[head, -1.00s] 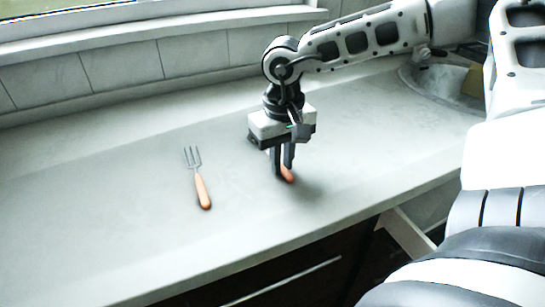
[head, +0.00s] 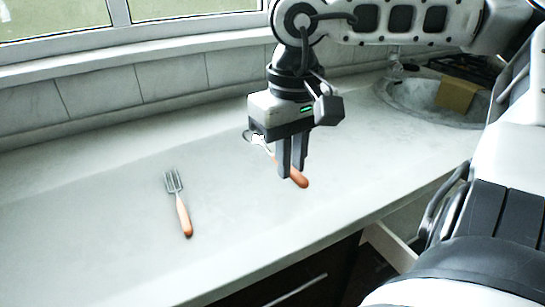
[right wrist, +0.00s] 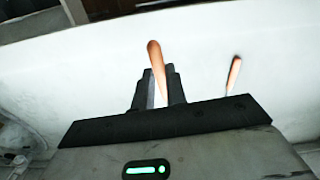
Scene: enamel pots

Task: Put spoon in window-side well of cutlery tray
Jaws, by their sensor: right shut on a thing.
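My right gripper (head: 291,160) is shut on the spoon (head: 300,179). The spoon's orange handle sticks out below the fingers, and its metal bowl end shows at the left behind them. It appears held above the grey counter (head: 90,225). In the right wrist view, the spoon's handle (right wrist: 155,55) rises between the two dark fingers (right wrist: 158,90). My left gripper is not in view. I cannot make out a cutlery tray in these frames.
A fork (head: 180,205) with an orange handle lies on the counter left of the gripper. A round sink (head: 425,105) holding a brown block (head: 457,95) is at the back right. An open drawer's pale edge (head: 390,245) shows below the counter front. The window (head: 60,18) is behind.

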